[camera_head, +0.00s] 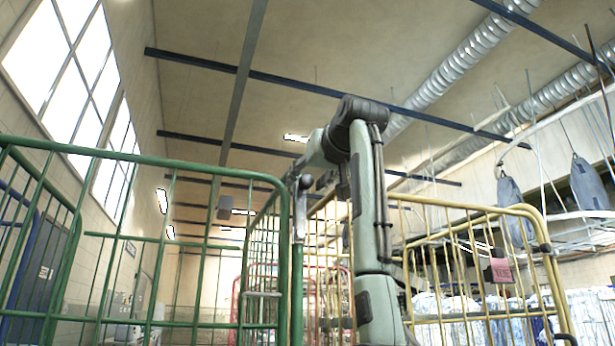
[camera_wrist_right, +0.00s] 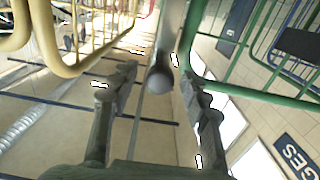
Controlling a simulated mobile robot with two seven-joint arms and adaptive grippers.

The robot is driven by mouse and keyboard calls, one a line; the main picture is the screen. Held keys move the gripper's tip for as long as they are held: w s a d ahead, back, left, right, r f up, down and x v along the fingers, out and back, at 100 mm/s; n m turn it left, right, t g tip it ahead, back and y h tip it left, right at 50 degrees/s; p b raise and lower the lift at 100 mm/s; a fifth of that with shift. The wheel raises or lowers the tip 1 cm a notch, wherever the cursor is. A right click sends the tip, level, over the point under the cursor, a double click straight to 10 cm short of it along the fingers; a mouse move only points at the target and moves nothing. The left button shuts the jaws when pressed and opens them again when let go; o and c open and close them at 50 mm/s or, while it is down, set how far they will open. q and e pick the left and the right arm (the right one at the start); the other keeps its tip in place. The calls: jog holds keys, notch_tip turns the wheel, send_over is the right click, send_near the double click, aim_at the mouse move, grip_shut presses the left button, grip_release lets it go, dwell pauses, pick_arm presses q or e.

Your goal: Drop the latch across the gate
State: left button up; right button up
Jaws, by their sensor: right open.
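The grey latch bar (camera_head: 299,222) stands upright at the top of the green gate's end post (camera_head: 297,300). In the right wrist view the latch (camera_wrist_right: 160,78) shows as a grey bar with a rounded end. My right gripper (camera_head: 318,183) is high beside the latch's upper end, its arm rising in front of the yellow cage. In the right wrist view my right gripper (camera_wrist_right: 156,80) is open, with the rounded end showing between its fingers; I cannot tell if they touch it. The green gate (camera_head: 215,243) is left of the post. My left gripper is out of view.
A yellow cage (camera_head: 470,212) with a pink tag (camera_head: 500,271) stands at the right. A red cage (camera_head: 330,270) is behind. Grey sling bags (camera_head: 588,184) hang at the far right. Open air lies above the cages.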

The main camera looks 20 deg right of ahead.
jog(key=shift+w, duration=0.2)
jog(key=shift+c, duration=0.5)
grip_shut()
jog(key=shift+s, duration=0.1)
